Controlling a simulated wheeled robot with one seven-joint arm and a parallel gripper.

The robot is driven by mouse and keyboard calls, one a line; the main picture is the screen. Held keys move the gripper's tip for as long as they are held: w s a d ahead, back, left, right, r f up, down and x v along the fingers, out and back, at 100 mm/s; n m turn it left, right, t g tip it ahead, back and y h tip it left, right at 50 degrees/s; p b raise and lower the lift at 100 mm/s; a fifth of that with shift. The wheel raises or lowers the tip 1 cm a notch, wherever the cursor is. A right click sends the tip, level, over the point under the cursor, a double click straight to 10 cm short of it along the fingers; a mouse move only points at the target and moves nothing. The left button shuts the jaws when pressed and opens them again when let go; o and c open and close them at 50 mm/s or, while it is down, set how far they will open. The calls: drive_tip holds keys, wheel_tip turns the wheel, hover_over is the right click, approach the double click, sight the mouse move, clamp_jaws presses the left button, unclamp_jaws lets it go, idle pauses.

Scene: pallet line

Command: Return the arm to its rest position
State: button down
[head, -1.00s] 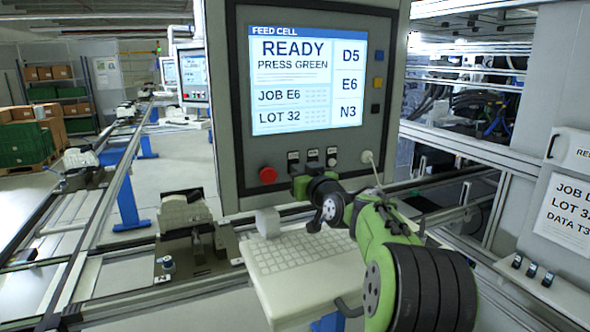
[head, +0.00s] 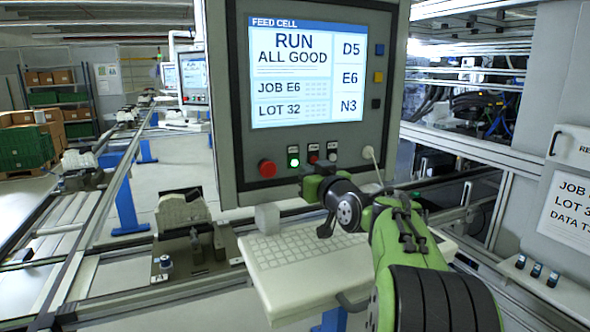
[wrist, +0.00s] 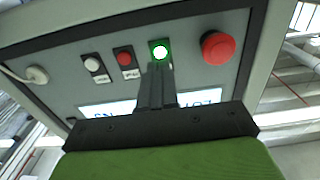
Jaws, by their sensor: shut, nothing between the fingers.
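My arm (head: 405,245) reaches up from the lower right of the head view toward the grey control panel (head: 225,110). My gripper (wrist: 157,75) shows in the wrist view, its dark fingers together with nothing between them. The fingertips overlap the lower edge of the lit green button (wrist: 160,50) in that view; I cannot tell whether they touch. In the head view the green button (head: 293,157) glows, and the fingers cannot be made out there. The screen (head: 305,85) reads RUN, ALL GOOD.
A red round button (head: 267,167) is left of the green one. A white keyboard shelf (head: 300,262) lies below the panel and my forearm. Conveyor rails and a fixture (head: 185,208) run along the left. A machine cabinet (head: 555,190) stands at right.

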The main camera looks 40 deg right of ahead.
idle(0.5)
drive_tip(key=a+f+g+y, duration=0.1)
drive_tip(key=a+f, duration=0.1)
drive_tip(key=a, duration=0.3)
drive_tip(key=a+f+n+g+y, duration=0.1)
drive_tip(key=a+f, duration=0.1)
drive_tip(key=a, duration=0.4)
drive_tip(key=s+a+f+n+g+y, duration=0.1)
drive_tip(key=a+f+g, duration=0.1)
drive_tip(key=a, duration=0.4)
drive_tip(key=shift+s+f, duration=0.1)
drive_tip(key=shift+f, duration=0.15)
drive_tip(key=s+a+f+g, duration=0.2)
drive_tip(key=s+a+f, duration=0.2)
drive_tip(key=s, duration=0.4)
drive_tip(key=s+a+f+g+y, duration=0.1)
drive_tip(key=s+a+f+g, duration=0.2)
drive_tip(key=s, duration=0.6)
drive_tip(key=s+a+f+n+g+y, duration=0.1)
drive_tip(key=s+a+f+g, duration=0.1)
drive_tip(key=s+a+f, duration=0.4)
drive_tip(key=shift+s+a+f+g, duration=0.25)
drive_tip(key=shift+s+f+g, duration=0.15)
drive_tip(key=shift+s+f, duration=0.7)
drive_tip(key=shift+s+r, duration=0.15)
